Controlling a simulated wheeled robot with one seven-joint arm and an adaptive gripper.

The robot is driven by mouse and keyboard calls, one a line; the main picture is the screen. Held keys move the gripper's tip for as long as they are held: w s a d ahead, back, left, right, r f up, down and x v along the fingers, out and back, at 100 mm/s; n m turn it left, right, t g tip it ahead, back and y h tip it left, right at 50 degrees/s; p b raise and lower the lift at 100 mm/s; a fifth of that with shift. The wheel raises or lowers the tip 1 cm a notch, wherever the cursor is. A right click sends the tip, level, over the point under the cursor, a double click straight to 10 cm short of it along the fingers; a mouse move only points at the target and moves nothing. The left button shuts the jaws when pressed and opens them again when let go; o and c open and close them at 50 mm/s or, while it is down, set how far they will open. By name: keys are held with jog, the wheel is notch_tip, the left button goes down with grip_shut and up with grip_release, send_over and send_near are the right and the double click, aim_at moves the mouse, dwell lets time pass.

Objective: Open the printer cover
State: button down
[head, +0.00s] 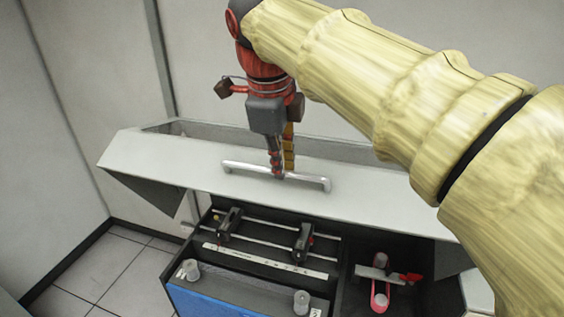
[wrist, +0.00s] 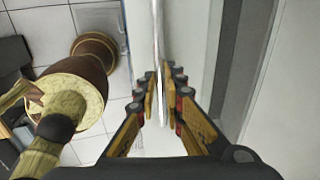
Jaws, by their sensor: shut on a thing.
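The printer cover (head: 390,205) is a long light-grey panel, tilted up above the dark printer interior (head: 270,245). A silver bar handle (head: 240,168) runs along its middle. My gripper (head: 279,172) comes down from above and is shut on this handle, right of the handle's middle. In the wrist view, the handle (wrist: 157,40) runs between the two fingers of my gripper (wrist: 164,100), which close on it from both sides. The cover's face (wrist: 187,30) lies just right of the handle there. My arm hides the cover's right end in the head view.
The open interior shows rails, black brackets (head: 303,243), a white ruled strip (head: 265,261) and a blue front panel (head: 215,303). A red-handled part (head: 381,292) sits in the right compartment. Walls stand close behind and left. Tiled floor (head: 95,265) is clear at lower left.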

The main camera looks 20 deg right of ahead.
jog(key=c, duration=1.9)
grip_release()
jog(key=shift+r, duration=0.1)
jog(key=v, duration=1.1)
jog(key=shift+r, duration=0.4)
jog(key=shift+a, duration=0.1)
